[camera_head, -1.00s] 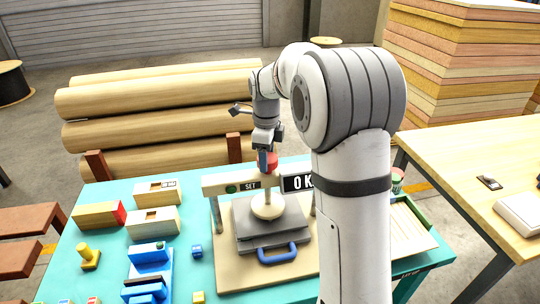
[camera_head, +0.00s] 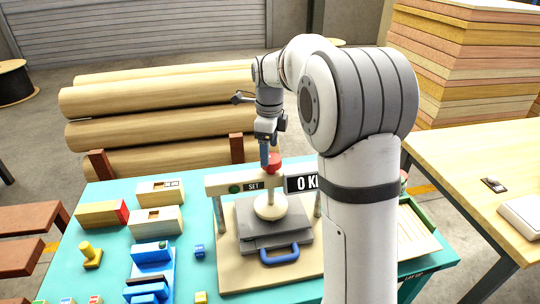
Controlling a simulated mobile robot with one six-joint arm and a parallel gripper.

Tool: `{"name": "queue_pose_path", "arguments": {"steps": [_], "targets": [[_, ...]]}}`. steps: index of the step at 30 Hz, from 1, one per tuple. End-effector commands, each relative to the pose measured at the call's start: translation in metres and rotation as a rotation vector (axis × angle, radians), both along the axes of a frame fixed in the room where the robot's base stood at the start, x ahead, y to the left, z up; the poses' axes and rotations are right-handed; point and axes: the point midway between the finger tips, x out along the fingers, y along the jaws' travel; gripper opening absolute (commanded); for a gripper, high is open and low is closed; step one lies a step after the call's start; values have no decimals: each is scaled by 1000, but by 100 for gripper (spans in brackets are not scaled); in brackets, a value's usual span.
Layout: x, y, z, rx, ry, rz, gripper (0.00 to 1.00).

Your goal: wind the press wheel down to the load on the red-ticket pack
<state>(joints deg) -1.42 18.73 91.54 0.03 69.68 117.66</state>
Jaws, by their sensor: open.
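The press stands on the teal table (camera_head: 60,280), on a light wooden base (camera_head: 232,278). Its red wheel (camera_head: 274,161) sits on top of a crossbar (camera_head: 218,184) marked SET. Below the bar a cream round pad (camera_head: 270,207) is over a grey plate (camera_head: 250,228) with a blue handle (camera_head: 278,256). The display (camera_head: 301,184) reads 0 and is partly hidden by my arm. My gripper (camera_head: 265,160) is open, pointing down at the left side of the red wheel; I cannot tell whether it touches.
Two pale wood blocks (camera_head: 155,221) (camera_head: 160,191), a yellow knob piece (camera_head: 91,255) and blue fixtures (camera_head: 150,255) stand left of the press. Logs (camera_head: 160,100) lie behind the table. A wooden table (camera_head: 470,150) stands at right.

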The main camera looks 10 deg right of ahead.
Motion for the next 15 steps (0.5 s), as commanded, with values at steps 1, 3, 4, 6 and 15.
{"name": "queue_pose_path", "arguments": {"steps": [1,3,4,6,15], "targets": [[1,0,9,0,-4,0,75],[1,0,21,1,-3,0,75],[1,0,25,0,-4,0,75],[1,0,34,0,-1,0,75],[0,0,47,0,0,0,75]]}}
